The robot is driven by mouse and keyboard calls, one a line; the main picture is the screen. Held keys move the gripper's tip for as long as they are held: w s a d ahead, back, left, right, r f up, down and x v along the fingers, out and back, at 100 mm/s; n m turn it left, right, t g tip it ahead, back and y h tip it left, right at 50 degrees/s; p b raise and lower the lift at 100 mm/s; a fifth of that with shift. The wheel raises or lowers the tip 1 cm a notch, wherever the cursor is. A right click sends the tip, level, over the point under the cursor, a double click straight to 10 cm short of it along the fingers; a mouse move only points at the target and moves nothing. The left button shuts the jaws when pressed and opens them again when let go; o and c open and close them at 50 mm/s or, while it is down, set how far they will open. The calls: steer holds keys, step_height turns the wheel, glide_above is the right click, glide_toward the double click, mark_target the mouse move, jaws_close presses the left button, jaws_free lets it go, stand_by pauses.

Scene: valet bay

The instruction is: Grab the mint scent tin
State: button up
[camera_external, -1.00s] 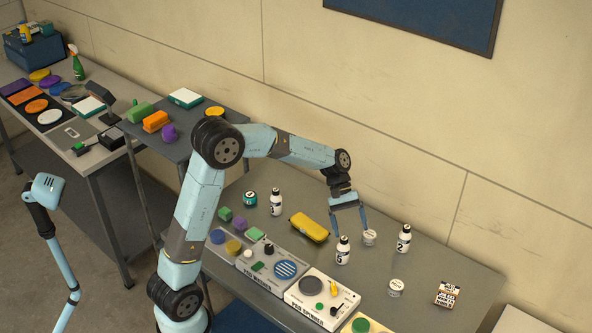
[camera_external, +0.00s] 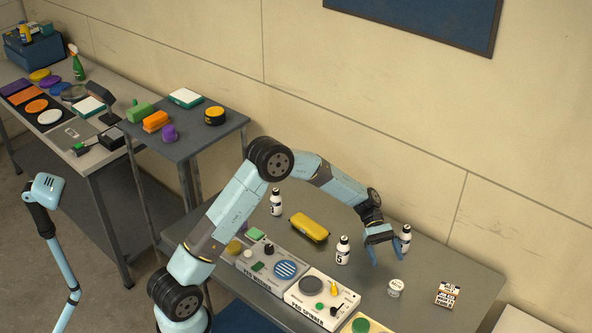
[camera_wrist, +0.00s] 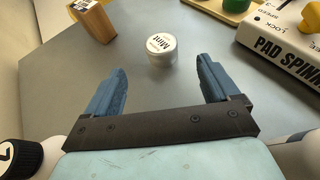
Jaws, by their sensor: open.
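The mint scent tin (camera_wrist: 161,49) is a small round white tin with "Mint" on its lid. In the wrist view it stands just beyond my fingertips, roughly centred between them. In the external view a white tin (camera_external: 396,287), matching its position, stands on the grey table in front of my gripper (camera_external: 386,255). In the wrist view my gripper (camera_wrist: 162,75) is open, with nothing between its blue fingers. My gripper is apart from the tin.
A bottle marked 2 (camera_external: 405,238) stands close behind my gripper, and another bottle (camera_external: 342,251) stands to its left. The pad spinner (camera_external: 323,296) and a patterned box (camera_external: 447,295) flank the tin. A yellow case (camera_external: 309,227) lies farther left.

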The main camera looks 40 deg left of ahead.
mark_target(395, 281)
steer(key=x, duration=0.6)
steer(key=shift+s+d+f, duration=0.1)
steer(key=shift+s, duration=0.05)
steer(key=shift+f+x, duration=0.15)
steer(key=shift+x, duration=1.15)
steer(key=shift+f+x, duration=0.15)
steer(key=shift+x, duration=1.2)
steer(key=c, duration=1.1)
